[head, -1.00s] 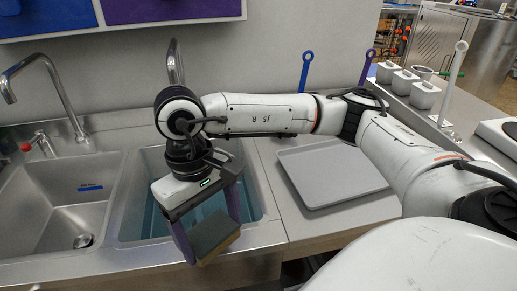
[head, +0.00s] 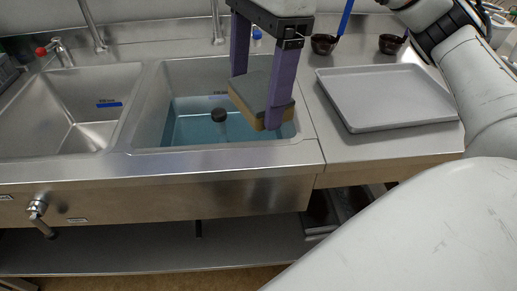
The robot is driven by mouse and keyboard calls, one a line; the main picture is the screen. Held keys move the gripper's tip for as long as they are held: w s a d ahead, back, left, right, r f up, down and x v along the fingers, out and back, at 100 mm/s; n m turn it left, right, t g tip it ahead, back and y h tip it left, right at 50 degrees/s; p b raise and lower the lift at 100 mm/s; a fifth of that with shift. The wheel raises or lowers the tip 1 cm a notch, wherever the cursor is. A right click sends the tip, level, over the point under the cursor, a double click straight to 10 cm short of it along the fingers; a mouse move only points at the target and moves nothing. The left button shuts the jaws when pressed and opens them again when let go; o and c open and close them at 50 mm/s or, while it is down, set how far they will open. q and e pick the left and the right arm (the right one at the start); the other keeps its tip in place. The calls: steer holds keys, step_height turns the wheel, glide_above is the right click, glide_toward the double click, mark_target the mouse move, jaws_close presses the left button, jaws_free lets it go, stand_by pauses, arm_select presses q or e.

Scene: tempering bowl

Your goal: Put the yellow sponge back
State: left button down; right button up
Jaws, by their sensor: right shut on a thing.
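The sponge (head: 247,101) has a dark grey top face and a yellow-tan lower layer. My right gripper (head: 257,95) has purple fingers and is shut on the sponge, one finger at each side. It holds the sponge tilted above the right part of the right sink basin (head: 180,85), which has blue-tinted water (head: 190,128) in it. The sponge hides part of that basin's right side. My left gripper is not in view.
An empty left sink basin (head: 85,115) lies to the left. A grey tray (head: 385,95) lies on the counter at right, with two dark bowls (head: 323,44) (head: 391,43) behind it. A blue-capped bottle (head: 257,35) stands behind the basin. Faucets rise at the back.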

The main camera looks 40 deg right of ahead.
step_height(320, 180, down, 5)
steer(key=shift+r+b, duration=0.1)
steer(key=shift+b, duration=0.25)
steer(key=shift+f, duration=2.4)
steer(key=shift+f+b, duration=0.1)
steer(key=shift+b, duration=0.25)
steer(key=shift+f+b, duration=0.45)
steer(key=o, duration=0.9)
steer(key=shift+o, duration=0.2)
